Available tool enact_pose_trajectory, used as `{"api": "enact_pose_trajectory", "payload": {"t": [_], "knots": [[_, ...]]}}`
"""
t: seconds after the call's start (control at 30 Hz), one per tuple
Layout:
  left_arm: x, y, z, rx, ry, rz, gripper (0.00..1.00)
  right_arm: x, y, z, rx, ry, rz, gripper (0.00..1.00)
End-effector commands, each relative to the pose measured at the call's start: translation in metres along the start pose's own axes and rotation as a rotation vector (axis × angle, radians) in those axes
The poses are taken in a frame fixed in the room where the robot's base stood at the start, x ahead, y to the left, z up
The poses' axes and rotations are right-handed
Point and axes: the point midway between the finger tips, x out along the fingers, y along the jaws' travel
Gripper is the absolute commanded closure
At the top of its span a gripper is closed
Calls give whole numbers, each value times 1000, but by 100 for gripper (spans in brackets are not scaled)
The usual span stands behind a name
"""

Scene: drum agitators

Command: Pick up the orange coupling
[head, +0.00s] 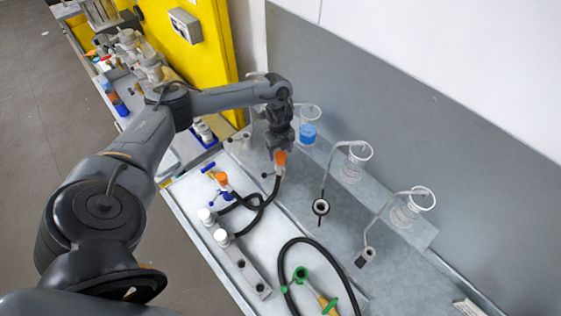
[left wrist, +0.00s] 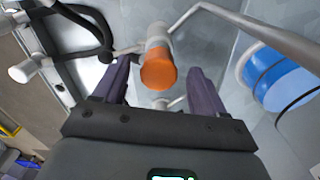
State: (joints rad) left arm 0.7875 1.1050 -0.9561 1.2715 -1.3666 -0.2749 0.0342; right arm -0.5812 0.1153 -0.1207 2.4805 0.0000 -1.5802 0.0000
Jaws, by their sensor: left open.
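An orange coupling (head: 280,158) on the end of a black hose stands just below my left gripper (head: 279,149) in the head view. In the left wrist view the orange coupling (left wrist: 158,71) shows between the two dark fingers, with a gap on each side. My left gripper is open and points down at it. Its fingertips partly overlap the coupling in the head view, and I cannot tell their exact height against it. A second orange coupling (head: 221,179) sits further left at another hose end. My right gripper is not in view.
A blue-banded clear vessel (head: 308,133) stands right of the gripper; its blue part (left wrist: 278,78) is close in the wrist view. Bent-rod agitators (head: 322,205) stand to the right. A black hose loop with a green fitting (head: 300,273) lies in front. A grey wall rises behind.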

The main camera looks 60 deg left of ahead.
Motion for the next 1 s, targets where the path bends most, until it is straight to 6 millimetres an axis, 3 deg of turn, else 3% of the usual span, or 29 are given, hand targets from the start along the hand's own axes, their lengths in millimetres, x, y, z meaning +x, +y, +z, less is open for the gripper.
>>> {"api": "enact_pose_trajectory", "payload": {"t": [0.3, 0.67, 1.0], "knots": [[38, 1, -4, -1, 1, 3, 29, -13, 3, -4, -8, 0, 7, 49], [45, 1, -4, 1, 0, 0, 30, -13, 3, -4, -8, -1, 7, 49], [44, 0, -4, 1, 0, 0, 82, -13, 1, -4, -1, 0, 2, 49]]}}
